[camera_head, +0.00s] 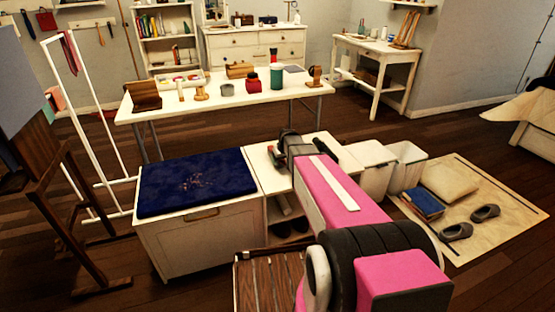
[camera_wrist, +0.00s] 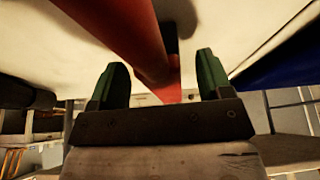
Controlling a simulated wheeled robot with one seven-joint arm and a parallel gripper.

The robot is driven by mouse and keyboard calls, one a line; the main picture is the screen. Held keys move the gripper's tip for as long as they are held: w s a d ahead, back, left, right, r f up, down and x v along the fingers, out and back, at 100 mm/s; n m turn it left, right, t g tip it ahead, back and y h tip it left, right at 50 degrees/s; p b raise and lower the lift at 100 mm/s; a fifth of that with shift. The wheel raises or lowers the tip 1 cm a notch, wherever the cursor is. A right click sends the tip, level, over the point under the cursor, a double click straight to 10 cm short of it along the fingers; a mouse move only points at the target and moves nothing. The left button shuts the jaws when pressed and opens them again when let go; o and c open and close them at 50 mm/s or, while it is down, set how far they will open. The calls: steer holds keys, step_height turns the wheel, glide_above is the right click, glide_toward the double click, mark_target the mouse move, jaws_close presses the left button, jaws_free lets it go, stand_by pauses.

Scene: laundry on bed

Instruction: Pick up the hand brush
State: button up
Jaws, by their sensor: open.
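A long red object (camera_wrist: 148,42), which looks like the handle of the hand brush, runs from the upper left to the middle of the wrist view, over a pale surface. Its bristles cannot be made out. My gripper (camera_wrist: 160,70) is open, with one green finger on each side of the red object. Whether the fingers touch it I cannot tell. In the head view my gripper is at the white cabinet top (camera_head: 325,147), and my arm hides the brush there.
A dark blue cushion (camera_head: 195,182) lies on the white bench to the left. White bins (camera_head: 370,165) stand to the right, beside a mat with a pillow (camera_head: 449,181) and grey shoes (camera_head: 486,212). A long white table (camera_head: 225,105) with jars stands behind.

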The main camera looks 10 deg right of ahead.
steer(key=c, duration=1.1)
steer(key=shift+r, duration=0.5)
step_height(320, 180, up, 4)
steer(key=shift+s+a+f, duration=0.15)
steer(key=shift+f, duration=0.05)
steer(key=s+a+r, duration=0.2)
steer(key=a, duration=0.1)
steer(key=s+a+r, duration=0.1)
steer(key=a+r, duration=0.1)
steer(key=a, duration=0.1)
steer(key=s+a+r, duration=0.2)
steer(key=a, duration=0.2)
steer(key=shift+s+r, duration=0.25)
steer(key=shift+s, duration=0.05)
steer(key=shift+o, duration=1.1)
steer(key=shift+d, duration=0.15)
steer(key=shift+c, duration=0.2)
